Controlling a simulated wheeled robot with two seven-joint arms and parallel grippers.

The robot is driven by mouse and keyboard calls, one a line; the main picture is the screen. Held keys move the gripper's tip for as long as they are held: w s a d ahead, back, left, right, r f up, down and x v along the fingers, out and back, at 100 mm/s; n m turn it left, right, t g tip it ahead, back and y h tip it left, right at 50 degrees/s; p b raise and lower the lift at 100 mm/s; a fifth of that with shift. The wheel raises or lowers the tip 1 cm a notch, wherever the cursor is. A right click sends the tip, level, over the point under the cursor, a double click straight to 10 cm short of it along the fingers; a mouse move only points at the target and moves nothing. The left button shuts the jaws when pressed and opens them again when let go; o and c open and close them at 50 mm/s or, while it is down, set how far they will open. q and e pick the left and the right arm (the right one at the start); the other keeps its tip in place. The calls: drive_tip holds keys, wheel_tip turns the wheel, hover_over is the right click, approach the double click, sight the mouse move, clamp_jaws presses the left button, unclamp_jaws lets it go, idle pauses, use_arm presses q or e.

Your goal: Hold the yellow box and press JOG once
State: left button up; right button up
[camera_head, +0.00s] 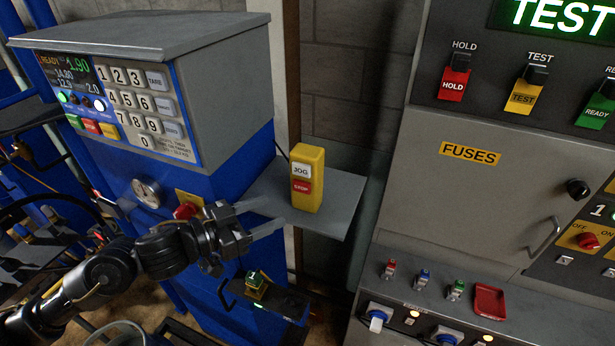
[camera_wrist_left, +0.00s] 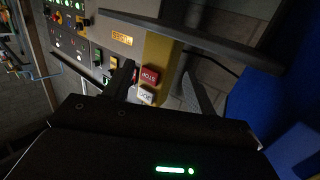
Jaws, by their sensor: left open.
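The yellow box (camera_head: 306,188) stands upright on a grey shelf (camera_head: 337,215) at the side of the blue scale. Its front has a white JOG button (camera_head: 301,170) above a red STOP button (camera_head: 301,187). My left gripper (camera_head: 280,209) is open and empty, just left of the box's lower part, with its fingers pointing toward it. My right gripper is not in view.
The blue scale's keypad panel (camera_head: 130,110) is at the left. A grey cabinet (camera_head: 470,200) with HOLD, TEST and READY switches stands at the right. A small green-and-yellow item (camera_head: 257,284) sits on a dark ledge below my gripper. A brick wall is behind the shelf.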

sight(297, 200)
use_arm(q)
drive_tip(key=shift+b+x, duration=0.3)
drive_tip(key=shift+x, duration=0.6)
drive_tip(key=x, duration=0.1)
drive_tip(key=b+x, duration=0.1)
drive_tip(key=x, duration=0.2)
drive_tip(key=shift+w+a+f, duration=0.1)
drive_tip(key=shift+w+f, duration=0.2)
drive_tip(key=shift+w, duration=0.1)
drive_tip(key=shift+r+x, duration=0.2)
drive_tip(key=shift+x, duration=0.75)
drive_tip(key=shift+w+d, duration=0.1)
drive_tip(key=shift+d, duration=0.3)
drive_tip(key=shift+w+d+f, duration=0.15)
drive_tip(key=shift+w+d, duration=0.2)
drive_tip(key=shift+d, duration=0.1)
drive_tip(key=shift+c, duration=1)
clamp_jaws()
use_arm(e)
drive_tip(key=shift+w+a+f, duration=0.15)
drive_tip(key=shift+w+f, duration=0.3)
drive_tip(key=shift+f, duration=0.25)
